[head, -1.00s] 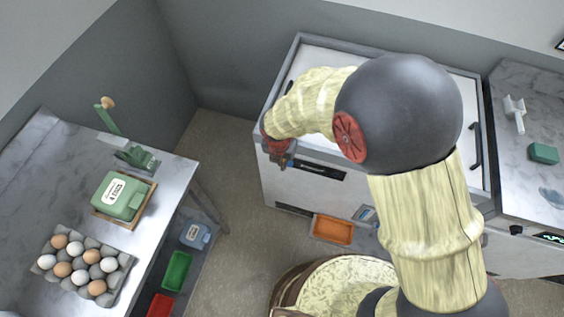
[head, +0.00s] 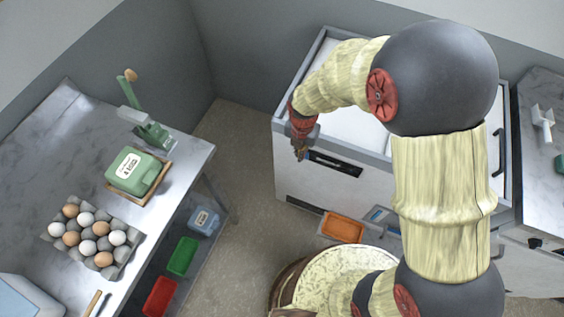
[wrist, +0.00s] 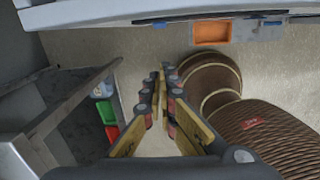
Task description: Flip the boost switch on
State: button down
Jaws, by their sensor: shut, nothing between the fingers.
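My gripper (head: 300,152) hangs in front of the left part of the white machine's (head: 298,178) front face, close to a dark panel (head: 335,164). In the wrist view my gripper (wrist: 161,74) has its fingertips together with nothing between them. That view also shows the dark panel (wrist: 210,18) along the top, beyond the fingertips. I see no clear contact between fingers and panel.
An orange bin (head: 342,227) is low at the machine's front. Bare floor (head: 242,150) lies between table and machine.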

aim_at(306, 155)
jog(key=shift+s+a+n, duration=0.25)
jog(key=shift+s+n, duration=0.05)
jog(key=shift+s, duration=0.1)
jog(key=w+d+f+b, duration=0.1)
jog(key=w+f+b, duration=0.2)
jog(key=f, duration=0.7)
jog(key=shift+w+d+f+b, duration=0.2)
jog(key=shift+w+f+b, duration=0.15)
jog(key=shift+w, duration=0.2)
